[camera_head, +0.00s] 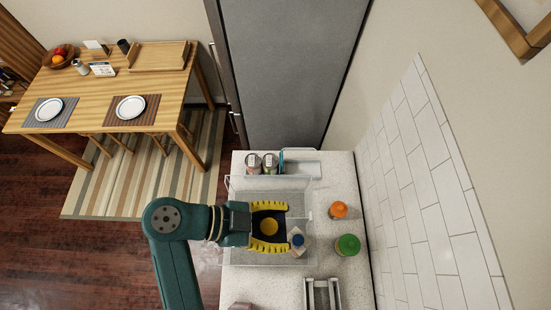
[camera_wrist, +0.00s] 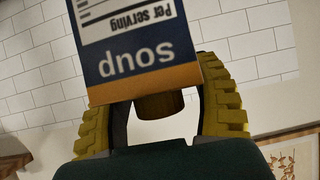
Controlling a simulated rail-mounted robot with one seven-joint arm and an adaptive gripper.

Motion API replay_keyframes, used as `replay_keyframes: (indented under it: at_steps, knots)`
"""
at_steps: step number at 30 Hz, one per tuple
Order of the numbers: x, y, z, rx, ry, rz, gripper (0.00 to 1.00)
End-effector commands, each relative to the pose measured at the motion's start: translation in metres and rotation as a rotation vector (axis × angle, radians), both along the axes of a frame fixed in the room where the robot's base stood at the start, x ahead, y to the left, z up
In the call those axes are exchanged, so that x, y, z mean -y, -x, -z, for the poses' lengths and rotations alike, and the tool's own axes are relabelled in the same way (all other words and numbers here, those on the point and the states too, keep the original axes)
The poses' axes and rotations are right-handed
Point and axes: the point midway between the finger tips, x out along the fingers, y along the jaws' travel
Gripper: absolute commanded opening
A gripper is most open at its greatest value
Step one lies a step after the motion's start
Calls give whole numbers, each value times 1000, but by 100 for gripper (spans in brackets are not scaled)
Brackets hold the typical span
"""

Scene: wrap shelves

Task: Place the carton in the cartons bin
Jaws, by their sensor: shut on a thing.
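My gripper (camera_head: 287,227) has yellow fingers on both sides of a dark blue carton (camera_head: 262,212) with a round yellow cap. In the wrist view the carton (camera_wrist: 130,55) fills the upper middle, its label reading "soup" upside down, with an orange band along its lower edge. In the head view the held carton is over a clear-walled bin (camera_head: 262,262) on the counter. A small pale carton with a blue cap (camera_head: 298,251) is close to the fingertips on the right; whether it is inside the bin is unclear.
Two cans (camera_head: 253,161) stand at the counter's back beside a teal-edged divider (camera_head: 301,168). An orange-capped jar (camera_head: 338,209) and a green-capped jar (camera_head: 348,245) stand right of the bins. A grey tray (camera_head: 322,294) lies in front. The tiled wall (camera_head: 420,170) bounds the right.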

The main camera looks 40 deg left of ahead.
Motion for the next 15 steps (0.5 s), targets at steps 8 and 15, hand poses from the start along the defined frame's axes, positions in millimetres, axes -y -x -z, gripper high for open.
replay_keyframes:
  at_steps: [8,15]
  knots:
    - [-6,11,36,1,-1,59,25]
    - [-6,11,105,0,-1,57,25]
